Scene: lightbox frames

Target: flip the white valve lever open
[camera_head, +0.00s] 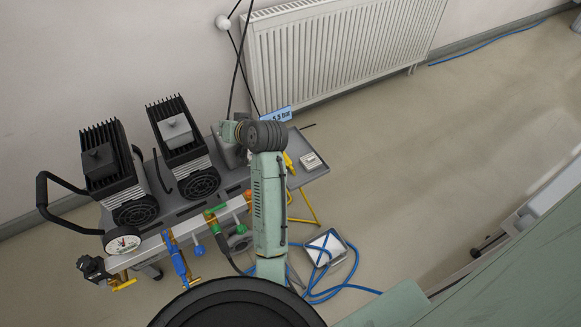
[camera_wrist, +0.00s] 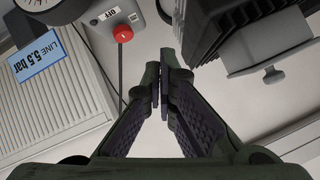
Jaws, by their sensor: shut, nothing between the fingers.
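I cannot make out a white valve lever in either view. In the head view, a pale manifold bar along the front of the compressor bench carries a blue valve (camera_head: 177,258), a green valve (camera_head: 212,221) and an orange fitting (camera_head: 248,195). My arm hides the right end of this bar. No valve shows between or beside the fingers there.
Two black finned motors (camera_head: 180,140) stand on the bench. A grey box with a red knob (camera_wrist: 123,33) and a blue pressure sign (camera_wrist: 38,52) show in the wrist view. A radiator (camera_head: 340,50) is behind. Blue hose (camera_head: 335,290) lies on the floor; the right floor is mostly clear.

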